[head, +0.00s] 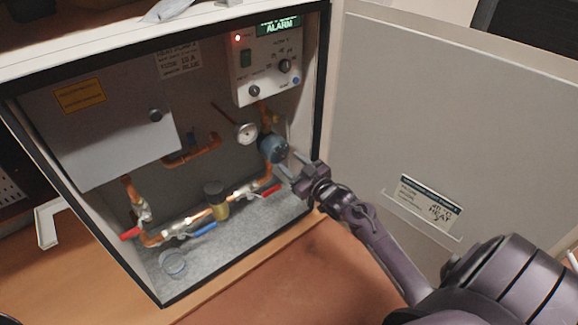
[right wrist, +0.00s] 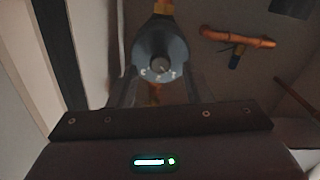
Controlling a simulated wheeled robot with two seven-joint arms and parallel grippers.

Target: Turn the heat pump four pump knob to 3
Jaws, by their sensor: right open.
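The heat pump stands as an open cabinet with pipes, valves and a control panel inside. The pump (head: 274,149) is a blue-grey round body on the copper pipe at the cabinet's right side. In the right wrist view the pump (right wrist: 148,47) faces me, with a small grey knob (right wrist: 160,66) at its centre and small marks below it. I cannot read the marks clearly. My right gripper (head: 291,170) is open in front of the pump. In the right wrist view its fingers (right wrist: 160,92) stand on either side, below the knob. My left gripper is not in view.
The control panel (head: 268,62) shows ALARM and a red light. A pressure gauge (head: 246,133) sits left of the pump. A red-handled valve (head: 268,191) is just below. The open door (head: 450,120) stands right of my arm.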

